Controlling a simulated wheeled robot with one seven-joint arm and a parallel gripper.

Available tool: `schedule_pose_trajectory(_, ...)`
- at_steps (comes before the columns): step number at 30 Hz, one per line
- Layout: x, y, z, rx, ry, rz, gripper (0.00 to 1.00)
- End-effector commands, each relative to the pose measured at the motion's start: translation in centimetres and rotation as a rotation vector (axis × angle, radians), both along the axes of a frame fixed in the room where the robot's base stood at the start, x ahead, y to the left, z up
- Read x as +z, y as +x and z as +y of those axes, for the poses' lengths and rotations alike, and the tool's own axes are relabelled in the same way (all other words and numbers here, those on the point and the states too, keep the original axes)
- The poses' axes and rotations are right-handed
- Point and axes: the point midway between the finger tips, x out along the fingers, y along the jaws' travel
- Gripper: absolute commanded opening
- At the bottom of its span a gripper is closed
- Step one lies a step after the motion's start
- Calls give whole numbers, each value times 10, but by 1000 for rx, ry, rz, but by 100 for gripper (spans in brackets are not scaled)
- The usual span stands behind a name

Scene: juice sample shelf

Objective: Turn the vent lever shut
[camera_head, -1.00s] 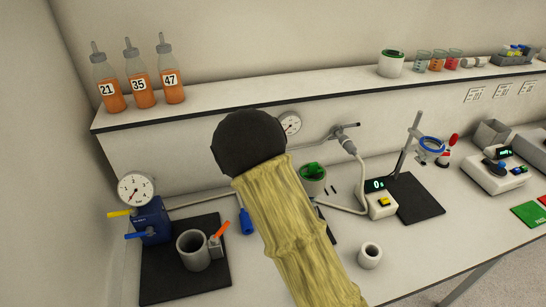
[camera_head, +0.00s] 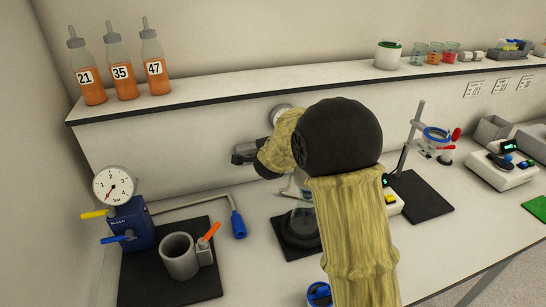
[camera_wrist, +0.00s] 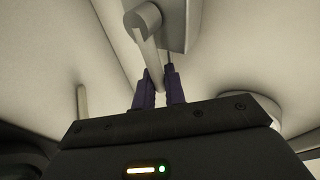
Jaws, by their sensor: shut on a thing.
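In the wrist view, my gripper (camera_wrist: 160,88) has its two dark purple fingers closed on the free end of a pale grey lever (camera_wrist: 152,55). The lever slants down from a round pivot (camera_wrist: 146,17) on a pale fitting. I take this to be the vent lever. In the head view, the dark body of my gripper (camera_head: 246,153) is in front of the back wall below the shelf. Its fingertips and the lever do not show there; my arm covers much of that area.
A blue pump unit (camera_head: 130,228) with a dial gauge (camera_head: 114,186) stands at left. A grey cup (camera_head: 179,256) stands on a black mat (camera_head: 190,290). A glass flask (camera_head: 302,224) stands below my arm. Three orange bottles (camera_head: 122,77) stand on the shelf (camera_head: 215,90).

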Motion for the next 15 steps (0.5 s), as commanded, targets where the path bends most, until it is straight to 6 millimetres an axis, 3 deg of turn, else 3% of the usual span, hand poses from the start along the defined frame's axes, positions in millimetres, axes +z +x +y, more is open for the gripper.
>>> schedule_pose_trajectory(9, 0, 0, 0, 0, 1, -1, 0)
schedule_pose_trajectory(10, 0, 0, 0, -1, 0, -1, 16)
schedule_pose_trajectory(12, 0, 0, 0, -1, 0, -1, 30)
schedule_pose_trajectory(15, 0, 0, 0, -1, 0, 0, 32)
